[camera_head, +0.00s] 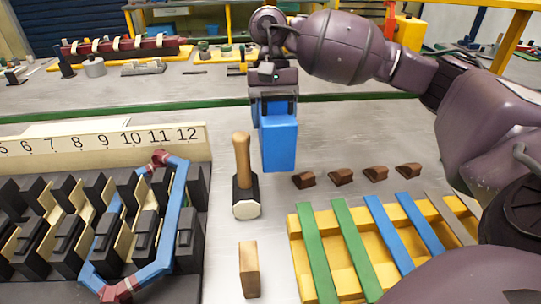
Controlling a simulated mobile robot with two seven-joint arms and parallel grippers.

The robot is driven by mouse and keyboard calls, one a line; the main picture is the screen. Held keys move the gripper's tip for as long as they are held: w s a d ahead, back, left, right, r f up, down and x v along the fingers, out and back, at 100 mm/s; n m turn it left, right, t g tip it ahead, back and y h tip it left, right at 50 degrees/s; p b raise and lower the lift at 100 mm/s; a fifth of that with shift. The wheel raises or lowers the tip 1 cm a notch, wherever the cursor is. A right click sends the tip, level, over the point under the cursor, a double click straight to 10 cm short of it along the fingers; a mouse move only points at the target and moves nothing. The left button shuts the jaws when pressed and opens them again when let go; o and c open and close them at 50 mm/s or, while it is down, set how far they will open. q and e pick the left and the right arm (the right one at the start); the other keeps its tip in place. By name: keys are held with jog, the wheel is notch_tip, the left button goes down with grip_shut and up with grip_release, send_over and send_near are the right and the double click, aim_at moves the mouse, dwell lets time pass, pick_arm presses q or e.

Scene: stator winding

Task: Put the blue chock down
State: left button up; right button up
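The blue chock (279,146) is an upright blue block right of the hammer. My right gripper (274,110), on the arm from the right, points down with its fingers around the chock's upper part and is shut on it. The fingers hide the chock's top. I cannot tell whether its lower end touches the table or hangs just above it. My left gripper is not in view.
A wooden-handled hammer (246,195) stands close left of the chock. Brown wedges (341,177) lie to its right, near a yellow rack (384,270) with green and blue strips. The slotted stator (60,240) holds a blue coil (178,215). A wooden block (249,270) stands in front.

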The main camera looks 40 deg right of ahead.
jog(key=shift+f+b, duration=0.5)
jog(key=shift+f, duration=4.4)
jog(key=shift+f, duration=0.15)
jog(key=o, duration=0.7)
jog(key=shift+o, duration=0.2)
